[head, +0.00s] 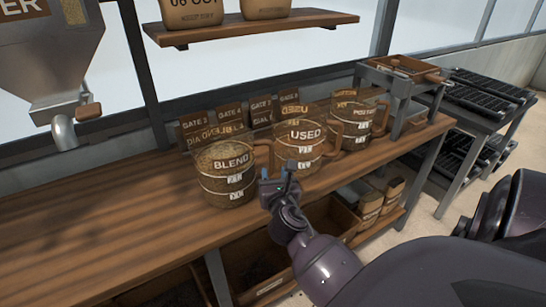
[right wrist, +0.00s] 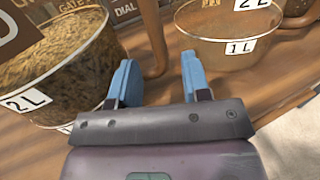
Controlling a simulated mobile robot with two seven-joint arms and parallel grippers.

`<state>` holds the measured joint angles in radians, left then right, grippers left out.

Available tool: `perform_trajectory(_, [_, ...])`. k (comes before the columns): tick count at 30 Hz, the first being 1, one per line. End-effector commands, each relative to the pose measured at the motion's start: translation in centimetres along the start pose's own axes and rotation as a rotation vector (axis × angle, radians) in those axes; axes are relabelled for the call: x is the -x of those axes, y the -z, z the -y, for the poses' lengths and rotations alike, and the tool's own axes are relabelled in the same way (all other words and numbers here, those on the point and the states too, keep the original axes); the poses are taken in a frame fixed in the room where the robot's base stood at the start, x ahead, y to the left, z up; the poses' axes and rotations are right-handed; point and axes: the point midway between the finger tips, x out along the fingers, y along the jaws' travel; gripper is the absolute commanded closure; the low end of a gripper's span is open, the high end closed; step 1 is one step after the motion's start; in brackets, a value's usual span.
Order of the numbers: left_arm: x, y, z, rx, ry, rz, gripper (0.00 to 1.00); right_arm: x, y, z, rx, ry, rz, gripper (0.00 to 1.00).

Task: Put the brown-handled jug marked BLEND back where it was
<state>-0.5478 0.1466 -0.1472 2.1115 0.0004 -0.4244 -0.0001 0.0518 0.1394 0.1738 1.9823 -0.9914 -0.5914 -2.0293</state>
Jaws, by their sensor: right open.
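The jug marked BLEND (head: 222,184) stands upright on the wooden bench, filled with a grainy brown mix. Its brown handle (head: 264,150) points right. In the right wrist view the jug (right wrist: 60,65) is at the left, and a brown handle (right wrist: 154,38) stands beyond the fingers, in line with the gap between them. My right gripper (head: 281,174) is open and empty, just right of the BLEND jug and in front of the USED jug. The fingers (right wrist: 157,78) do not visibly touch the handle. My left gripper is out of view.
The USED jug (head: 305,155) stands close right of the BLEND jug, and another jug (head: 354,133) stands beyond it. GATE cards (head: 232,119) stand behind. The bench (head: 110,190) is clear to the left. A metal hopper (head: 55,60) hangs at the upper left.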

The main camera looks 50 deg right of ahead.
Motion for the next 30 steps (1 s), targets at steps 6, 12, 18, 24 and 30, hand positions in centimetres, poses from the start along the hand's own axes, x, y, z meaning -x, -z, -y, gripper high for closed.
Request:
perform_trajectory(6, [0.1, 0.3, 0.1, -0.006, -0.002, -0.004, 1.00, 3.7, 0.1, 0.0, -0.001, 0.000, -0.002, 0.56])
perform_trajectory(12, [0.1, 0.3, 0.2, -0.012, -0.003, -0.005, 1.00, 5.3, 0.1, 0.0, -0.002, 0.000, -0.002, 0.56])
perform_trajectory(18, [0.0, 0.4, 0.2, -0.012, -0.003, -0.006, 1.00, 6.6, 1.9, 0.0, -0.177, -0.031, -0.063, 0.56])
perform_trajectory(24, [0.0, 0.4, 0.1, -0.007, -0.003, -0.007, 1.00, 9.8, 6.1, -0.1, -0.646, -0.060, -0.243, 0.56])
perform_trajectory(30, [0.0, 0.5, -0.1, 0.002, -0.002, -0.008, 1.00, 13.9, 10.2, -0.2, -1.163, 0.005, -0.454, 0.56])
